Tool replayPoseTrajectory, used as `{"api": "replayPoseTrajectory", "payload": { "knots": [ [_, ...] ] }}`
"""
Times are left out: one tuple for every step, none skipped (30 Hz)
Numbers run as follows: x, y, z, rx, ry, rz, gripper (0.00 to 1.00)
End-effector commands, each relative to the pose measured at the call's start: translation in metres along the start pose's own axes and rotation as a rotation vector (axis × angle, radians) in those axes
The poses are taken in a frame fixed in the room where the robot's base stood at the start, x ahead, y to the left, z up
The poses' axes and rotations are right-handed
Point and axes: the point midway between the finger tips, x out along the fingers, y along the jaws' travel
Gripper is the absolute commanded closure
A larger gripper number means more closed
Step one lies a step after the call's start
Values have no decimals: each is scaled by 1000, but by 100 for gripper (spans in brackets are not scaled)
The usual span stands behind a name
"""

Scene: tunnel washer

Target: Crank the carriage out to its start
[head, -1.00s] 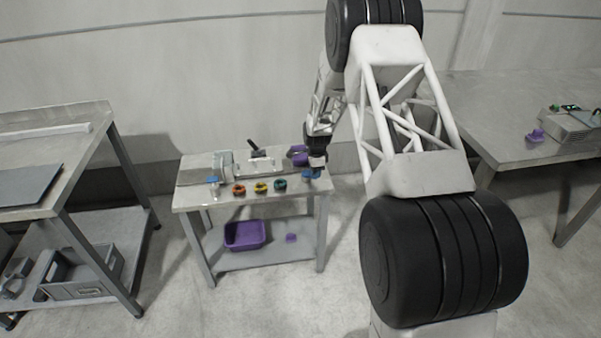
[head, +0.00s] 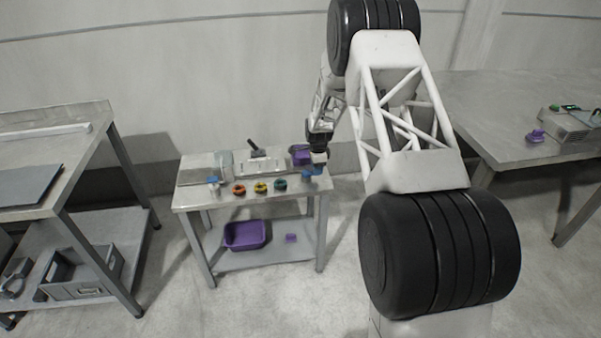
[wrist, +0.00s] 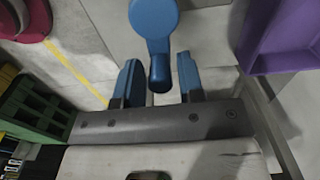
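In the wrist view a blue crank (wrist: 152,20) has a round end at the top and a narrow arm that runs down to a rounded knob. My gripper (wrist: 158,82) has its two blue fingers on either side of that knob, with a gap showing at each side. In the head view my gripper (head: 318,158) is at the right end of a small bench, over a blue part (head: 309,174). The pale machine (head: 262,165) with a black lever (head: 256,148) stands mid-bench; I cannot tell which part is the carriage.
Red (head: 239,189), yellow (head: 261,187) and green (head: 280,184) rings lie along the bench's front. A purple part (head: 300,156) is close beside my gripper. A purple bin (head: 245,235) and a small purple block (head: 291,238) are on the lower shelf. Larger tables stand left and right.

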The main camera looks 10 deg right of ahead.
Motion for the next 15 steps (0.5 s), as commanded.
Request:
{"api": "replayPoseTrajectory", "payload": {
  "knots": [
    [0, 0, 0, 0, 0, 0, 57],
    [0, 0, 0, 0, 0, 0, 52],
    [0, 0, 0, 0, 0, 0, 49],
    [0, 0, 0, 0, 0, 0, 49],
    [0, 0, 0, 0, 0, 0, 49],
    [0, 0, 0, 0, 0, -1, 49],
    [0, 0, 1, 0, 0, -1, 49],
    [0, 0, 1, 0, 0, -1, 49],
    [0, 0, 1, 0, 0, -1, 49],
    [0, 0, 1, -1, 0, -1, 49],
    [-1, 0, 1, -1, 0, -1, 49],
    [-1, 0, 1, -1, 0, -1, 49],
    [-2, 0, 1, -1, 0, -1, 49],
    [-2, 0, 1, -1, 0, -1, 49],
    [-3, 0, 1, -1, 0, -1, 49]
  ]
}}
